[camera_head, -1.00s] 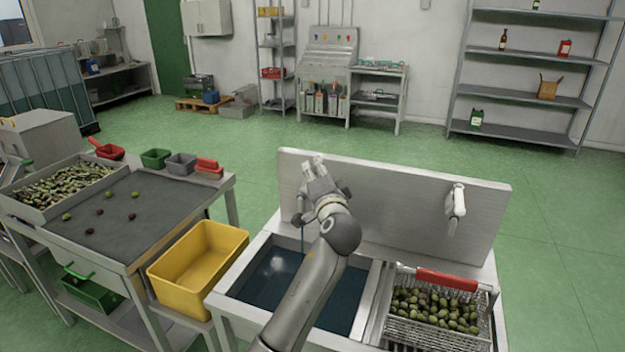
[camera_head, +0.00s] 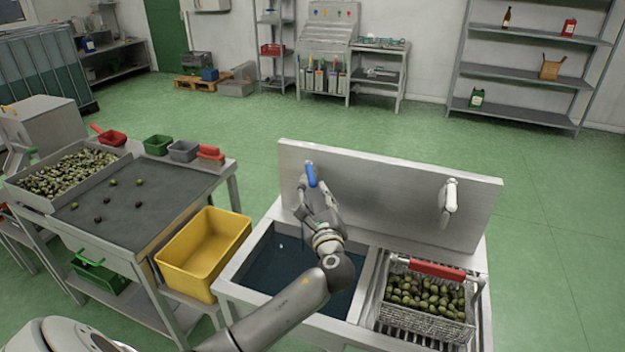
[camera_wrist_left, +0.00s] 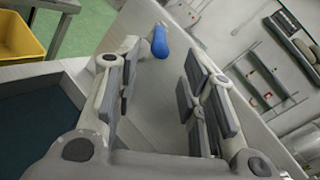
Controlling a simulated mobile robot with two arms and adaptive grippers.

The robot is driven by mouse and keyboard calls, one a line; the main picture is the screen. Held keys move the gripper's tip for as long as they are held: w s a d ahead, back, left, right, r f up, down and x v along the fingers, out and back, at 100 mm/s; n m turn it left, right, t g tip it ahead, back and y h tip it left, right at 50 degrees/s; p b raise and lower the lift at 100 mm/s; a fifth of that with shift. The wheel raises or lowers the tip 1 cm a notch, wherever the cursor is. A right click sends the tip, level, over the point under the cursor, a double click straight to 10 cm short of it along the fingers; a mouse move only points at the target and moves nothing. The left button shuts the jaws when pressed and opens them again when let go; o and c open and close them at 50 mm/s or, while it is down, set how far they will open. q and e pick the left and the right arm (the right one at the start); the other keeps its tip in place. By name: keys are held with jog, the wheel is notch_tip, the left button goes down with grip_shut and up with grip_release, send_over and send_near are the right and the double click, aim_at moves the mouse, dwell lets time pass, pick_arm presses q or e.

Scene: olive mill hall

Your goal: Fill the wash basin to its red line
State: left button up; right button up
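The wash basin (camera_head: 232,284) is the left bay of the metal sink, with dark blue-green water in it. Its red line does not show. A tap with a blue lever (camera_head: 311,175) is on the backboard above it; the lever also shows in the left wrist view (camera_wrist_left: 160,42). My left gripper (camera_head: 317,194) is over the basin, just in front of the lever. Its fingers are spread and empty, with the lever beyond and between the tips in the left wrist view. My arm hides part of the basin. My right gripper is out of view.
A second tap with a white lever (camera_head: 450,196) is at the right. A wire basket of olives (camera_head: 430,330) with a red handle sits in the right bay. A yellow crate (camera_head: 190,285) stands left of the sink, beside the sorting table (camera_head: 165,188).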

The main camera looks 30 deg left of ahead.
aim_at(314, 186)
pick_arm(q)
jog(key=p+x, duration=0.1)
jog(key=x, duration=0.7)
jog(key=shift+s, duration=0.1)
grip_shut()
